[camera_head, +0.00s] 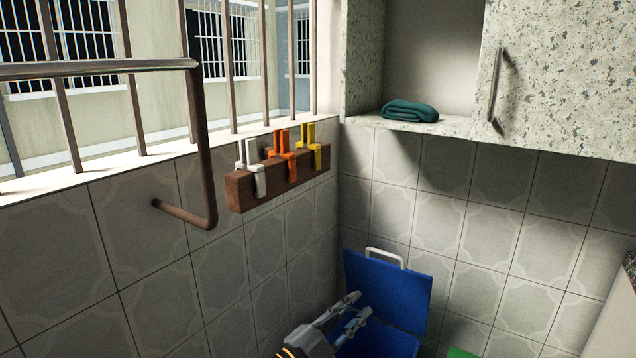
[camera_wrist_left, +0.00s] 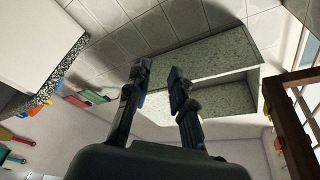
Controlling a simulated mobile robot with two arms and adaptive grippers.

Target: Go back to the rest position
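My left gripper (camera_head: 361,304) is low in the head view, in front of a blue bin (camera_head: 374,338) with a raised blue lid (camera_head: 389,287). Its two fingers are apart with nothing between them. In the left wrist view, the left gripper (camera_wrist_left: 161,76) also shows a clear gap between its fingertips, against a speckled cabinet (camera_wrist_left: 213,62) in the background. My right gripper is in neither view. No steel tumblers show.
A brown metal rail (camera_head: 206,150) juts out at the left by the barred window. A wooden rack (camera_head: 240,191) with white, orange and yellow holders is on the tiled wall. A folded teal cloth (camera_head: 409,111) lies in the open cabinet. Part of a green object (camera_head: 459,353) shows below.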

